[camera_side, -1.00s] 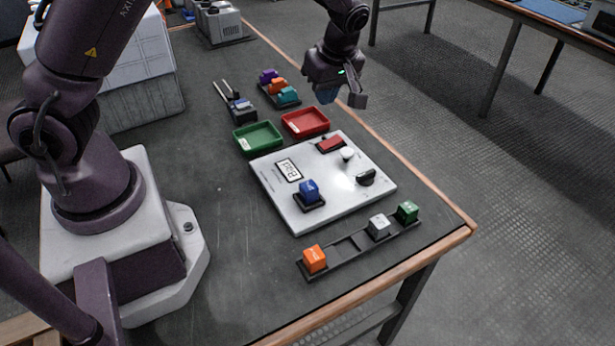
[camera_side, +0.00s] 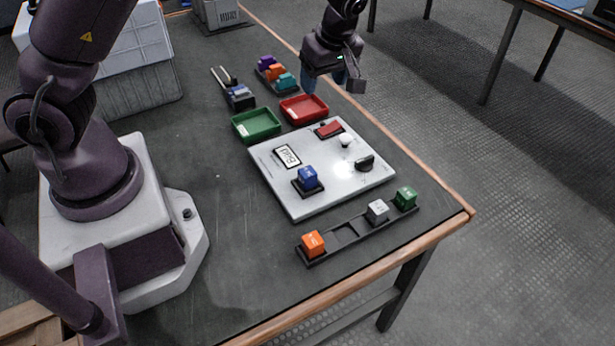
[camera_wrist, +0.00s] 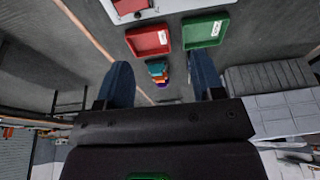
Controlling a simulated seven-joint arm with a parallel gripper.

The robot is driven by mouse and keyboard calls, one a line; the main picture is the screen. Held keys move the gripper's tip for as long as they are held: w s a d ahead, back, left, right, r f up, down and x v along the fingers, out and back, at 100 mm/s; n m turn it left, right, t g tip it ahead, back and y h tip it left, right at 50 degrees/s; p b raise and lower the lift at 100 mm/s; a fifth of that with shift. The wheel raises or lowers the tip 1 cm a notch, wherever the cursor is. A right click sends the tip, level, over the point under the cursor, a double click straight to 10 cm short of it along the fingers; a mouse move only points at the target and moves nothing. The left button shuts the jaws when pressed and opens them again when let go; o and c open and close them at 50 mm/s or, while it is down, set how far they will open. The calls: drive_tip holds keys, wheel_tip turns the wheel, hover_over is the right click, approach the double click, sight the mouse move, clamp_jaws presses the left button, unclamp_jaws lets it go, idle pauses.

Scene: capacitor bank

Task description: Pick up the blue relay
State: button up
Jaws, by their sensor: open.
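The blue relay (camera_side: 307,177) is a small blue cube. It sits in a black socket on the near left part of the light grey panel (camera_side: 358,187). My gripper (camera_side: 333,90) is in the air above the far right side of the table, well away from the relay and behind the red tray. In the wrist view my gripper (camera_wrist: 160,82) shows two blue fingers spread wide with nothing held between them. The blue relay is not in the wrist view.
The panel also carries a red switch (camera_side: 329,129), a white knob (camera_side: 346,140) and a black knob (camera_side: 365,163). Green (camera_side: 256,124) and red (camera_side: 304,109) trays stand behind it. A black rail (camera_side: 352,236) in front holds orange, grey and green cubes. Coloured blocks (camera_side: 275,72) stand farther back.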

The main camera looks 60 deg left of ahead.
drive_tip(key=h, duration=0.3)
hover_over(308, 171)
drive_tip(key=f, duration=0.7)
drive_tip(key=shift+w+d+f, duration=0.1)
drive_tip(key=shift+w+d, duration=0.05)
drive_tip(key=shift+w, duration=0.1)
drive_tip(key=shift+s+f, duration=0.15)
drive_tip(key=shift+f, duration=1.35)
drive_tip(key=shift+s+f, duration=0.15)
drive_tip(key=shift+f, duration=1.3)
drive_tip(key=shift+c, duration=0.4)
drive_tip(key=c, duration=0.9)
